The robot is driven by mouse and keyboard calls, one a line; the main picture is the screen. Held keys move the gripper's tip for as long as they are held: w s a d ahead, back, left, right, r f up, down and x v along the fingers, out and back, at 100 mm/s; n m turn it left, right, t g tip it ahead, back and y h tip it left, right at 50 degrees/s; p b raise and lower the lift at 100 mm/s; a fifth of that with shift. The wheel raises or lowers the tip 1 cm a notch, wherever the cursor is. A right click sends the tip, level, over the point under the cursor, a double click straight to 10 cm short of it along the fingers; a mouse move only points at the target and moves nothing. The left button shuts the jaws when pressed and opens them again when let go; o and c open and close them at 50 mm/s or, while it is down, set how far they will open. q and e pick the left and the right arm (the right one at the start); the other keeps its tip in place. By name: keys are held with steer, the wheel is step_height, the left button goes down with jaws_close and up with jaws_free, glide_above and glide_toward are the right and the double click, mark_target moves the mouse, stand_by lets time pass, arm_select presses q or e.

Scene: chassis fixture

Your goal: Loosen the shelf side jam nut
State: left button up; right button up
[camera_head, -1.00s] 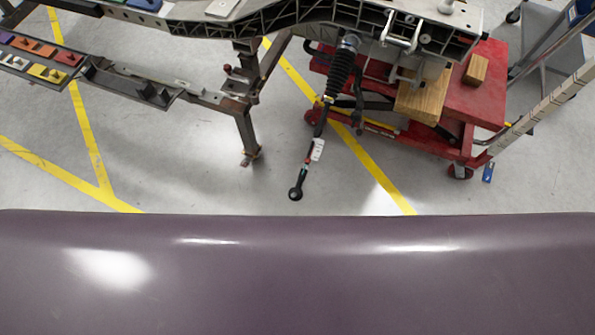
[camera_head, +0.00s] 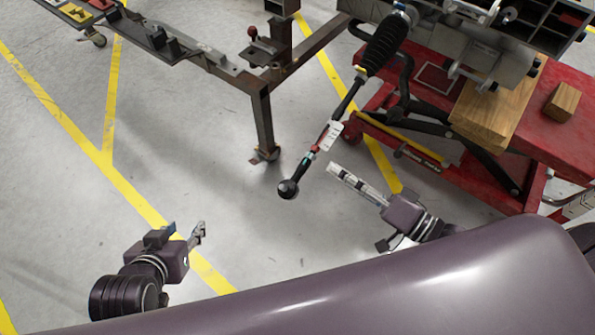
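A dark tie rod (camera_head: 345,100) hangs from the chassis, with a black ribbed boot (camera_head: 385,42), a white label (camera_head: 329,135) and a round ball end (camera_head: 288,188). Small green and red bands (camera_head: 309,157) show just below the label; the jam nut is too small to make out clearly there. My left gripper (camera_head: 200,232) is at lower left, apart from the rod. My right gripper (camera_head: 335,168) is to the right of the rod's lower end, its pale fingers pointing up-left, seemingly apart from the rod. Neither gripper's opening shows clearly.
A red cart (camera_head: 555,140) with wooden blocks (camera_head: 493,108) stands under the chassis at right. A brown steel stand leg (camera_head: 263,125) is left of the rod. The floor between is clear.

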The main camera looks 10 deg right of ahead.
mark_target(309, 158)
steer(key=shift+y, duration=0.4)
steer(key=x, duration=0.2)
steer(key=b+x, duration=0.1)
steer(key=x, duration=0.2)
steer(key=b+x, duration=0.1)
steer(key=x, duration=0.1)
steer(key=shift+a+r, duration=0.4)
steer(key=shift+a, duration=0.2)
steer(key=shift+w+a, duration=0.2)
arm_select(q)
steer(key=w+d+r+t+h, duration=0.1)
steer(key=w+d+r+t, duration=0.1)
steer(key=w+r+t, duration=0.3)
step_height(309, 158, up, 4)
steer(key=shift+w+d+r+t, duration=0.25)
steer(key=shift+w+d+t, duration=0.15)
steer(key=shift+w, duration=0.6)
arm_select(e)
steer(key=shift+c, duration=0.4)
